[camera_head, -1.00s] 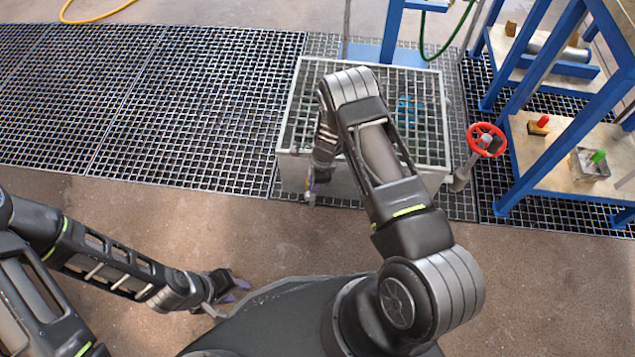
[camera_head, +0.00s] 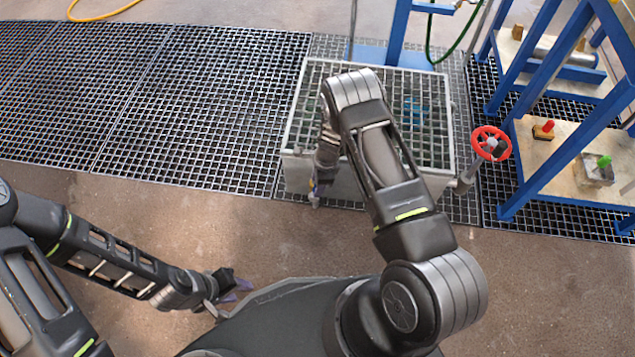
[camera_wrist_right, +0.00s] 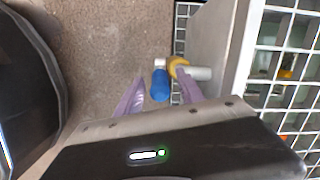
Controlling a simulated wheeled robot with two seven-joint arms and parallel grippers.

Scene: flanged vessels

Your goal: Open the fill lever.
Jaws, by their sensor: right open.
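A blue lever handle (camera_wrist_right: 160,86) shows in the right wrist view, beside a yellow ring (camera_wrist_right: 178,66) and a short white pipe end (camera_wrist_right: 200,73), low by the tank's wall. I cannot tell for sure that it is the fill lever. My right gripper (camera_wrist_right: 160,97) is open, pointing at the blue handle, which appears between its fingers; contact cannot be told. In the head view the right gripper (camera_head: 317,190) hangs at the tank's front left, and my arm hides part of the tank. My left gripper (camera_head: 230,292) is open and empty, low over the bare floor.
The grey tank (camera_head: 300,172) has a grating top. A red handwheel (camera_head: 490,143) stands at its right. A blue-framed bench (camera_head: 560,180) with small red and green-topped parts is farther right. A green hose (camera_head: 445,52) hangs behind. Floor grating (camera_head: 190,100) at left is clear.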

